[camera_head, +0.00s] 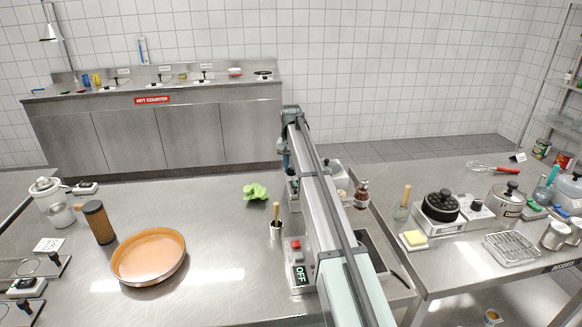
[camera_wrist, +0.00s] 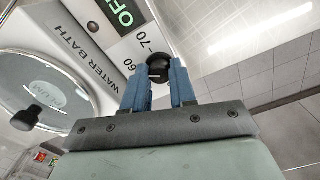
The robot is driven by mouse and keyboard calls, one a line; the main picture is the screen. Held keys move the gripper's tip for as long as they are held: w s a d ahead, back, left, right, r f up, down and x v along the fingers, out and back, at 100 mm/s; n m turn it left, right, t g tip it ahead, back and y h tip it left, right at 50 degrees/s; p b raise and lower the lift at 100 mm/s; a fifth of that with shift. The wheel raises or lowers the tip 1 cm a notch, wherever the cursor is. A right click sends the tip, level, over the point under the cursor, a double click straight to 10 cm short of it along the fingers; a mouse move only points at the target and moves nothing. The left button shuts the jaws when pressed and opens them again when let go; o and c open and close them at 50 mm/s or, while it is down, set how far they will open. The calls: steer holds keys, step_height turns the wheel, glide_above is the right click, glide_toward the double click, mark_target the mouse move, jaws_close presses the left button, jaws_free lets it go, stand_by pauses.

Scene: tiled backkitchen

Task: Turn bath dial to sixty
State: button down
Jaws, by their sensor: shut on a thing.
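The water bath (camera_wrist: 108,55) shows in the wrist view as a pale housing with a "WATER BATH" label. Its round glass lid (camera_wrist: 45,85) has a black knob and reads "PLUM", upside down or turned. The black bath dial (camera_wrist: 158,62) sits beside the printed marks 60 and 70. My gripper (camera_wrist: 159,74) has its blue fingers on either side of the dial and is shut on it. A small light mark shows between the fingers; which number it points to is unclear. In the head view, my arm hides the dial and much of the bath.
An orange-brown pan (camera_head: 148,257) and a brown pepper mill (camera_head: 98,222) stand on the left of the steel table. A green cloth-like item (camera_head: 255,192) and a control box with a red button (camera_head: 295,245) are nearer my arm. A sauce bottle (camera_head: 361,194) stands right.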

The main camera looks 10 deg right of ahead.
mark_target(291, 169)
stand_by(0.4)
steer(key=c, duration=0.9)
jaws_free()
steer(key=shift+r, duration=0.1)
step_height(291, 169, up, 14)
steer(key=shift+f, duration=0.2)
